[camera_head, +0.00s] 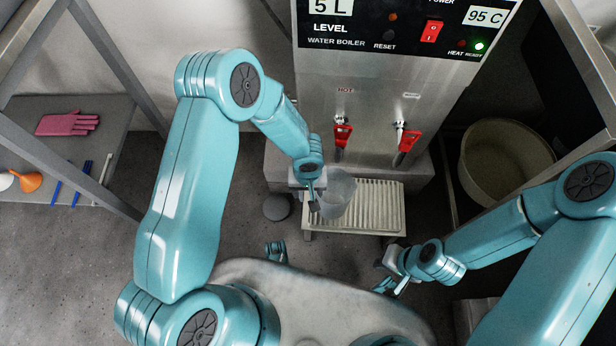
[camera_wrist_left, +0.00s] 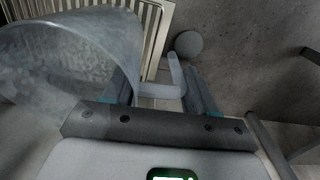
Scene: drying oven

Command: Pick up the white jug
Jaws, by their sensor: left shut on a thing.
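The jug (camera_head: 339,192) looks translucent grey-white in the head view. It is at the left end of the slatted drip tray, in front of the water boiler; I cannot tell whether it touches the tray. My left gripper (camera_head: 313,192) is at its left side. In the left wrist view the jug (camera_wrist_left: 60,75) fills the upper left, and its handle (camera_wrist_left: 172,80) lies between the fingers of my left gripper (camera_wrist_left: 165,92), which is shut on it. My right gripper (camera_head: 392,284) is low at the right, away from the jug; its finger opening is unclear.
The water boiler (camera_head: 375,95) has two red-handled taps (camera_head: 342,134) above the slatted drip tray (camera_head: 375,208). A round grey disc (camera_head: 276,207) lies left of the tray. A beige bucket (camera_head: 505,160) stands at right. A shelf at left holds a pink glove (camera_head: 68,123) and an orange funnel (camera_head: 30,182).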

